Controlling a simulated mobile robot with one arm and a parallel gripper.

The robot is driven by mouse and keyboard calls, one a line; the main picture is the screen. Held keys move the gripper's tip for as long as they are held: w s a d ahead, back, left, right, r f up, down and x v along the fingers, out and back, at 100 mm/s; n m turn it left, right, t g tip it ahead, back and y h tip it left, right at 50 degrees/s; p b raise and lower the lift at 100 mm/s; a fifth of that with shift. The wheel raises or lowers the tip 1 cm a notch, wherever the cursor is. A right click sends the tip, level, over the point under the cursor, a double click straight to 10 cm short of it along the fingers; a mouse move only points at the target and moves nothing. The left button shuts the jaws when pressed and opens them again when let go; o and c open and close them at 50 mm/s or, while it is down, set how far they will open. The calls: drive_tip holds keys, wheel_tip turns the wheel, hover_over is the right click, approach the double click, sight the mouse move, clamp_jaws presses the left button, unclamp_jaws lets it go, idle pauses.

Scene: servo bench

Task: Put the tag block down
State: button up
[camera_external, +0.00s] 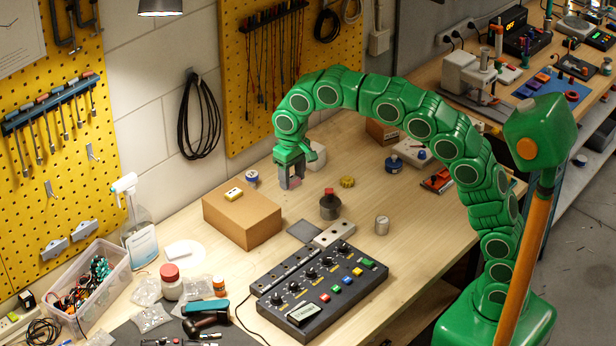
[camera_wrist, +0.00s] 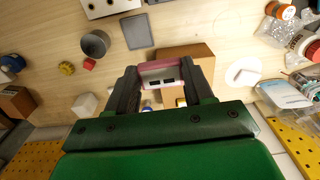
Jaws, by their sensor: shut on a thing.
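In the external view my gripper (camera_external: 291,180) points down and holds the block (camera_external: 294,184) in the air over the bench, right of the cardboard box (camera_external: 243,220). The fingers hide most of the block there. A flat dark grey square pad (camera_external: 304,231) lies on the bench below and to the right; it also shows in the wrist view (camera_wrist: 137,32).
A control box with knobs (camera_external: 318,282) lies in front. Bare bench (camera_external: 415,205) extends right.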

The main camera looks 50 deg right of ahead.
drive_tip(key=w+a+f, duration=0.3)
drive_tip(key=w+f, duration=0.1)
drive_tip(key=w, duration=0.4)
hover_over(249, 209)
drive_tip(key=shift+s+d+f, duration=0.1)
drive_tip(key=shift+s+f, duration=0.05)
drive_tip(key=shift+f, duration=2.55)
drive_tip(key=shift+w+f, duration=0.2)
drive_tip(key=shift+f, duration=1.6)
drive_tip(key=shift+f, duration=0.1)
drive_tip(key=o, duration=1)
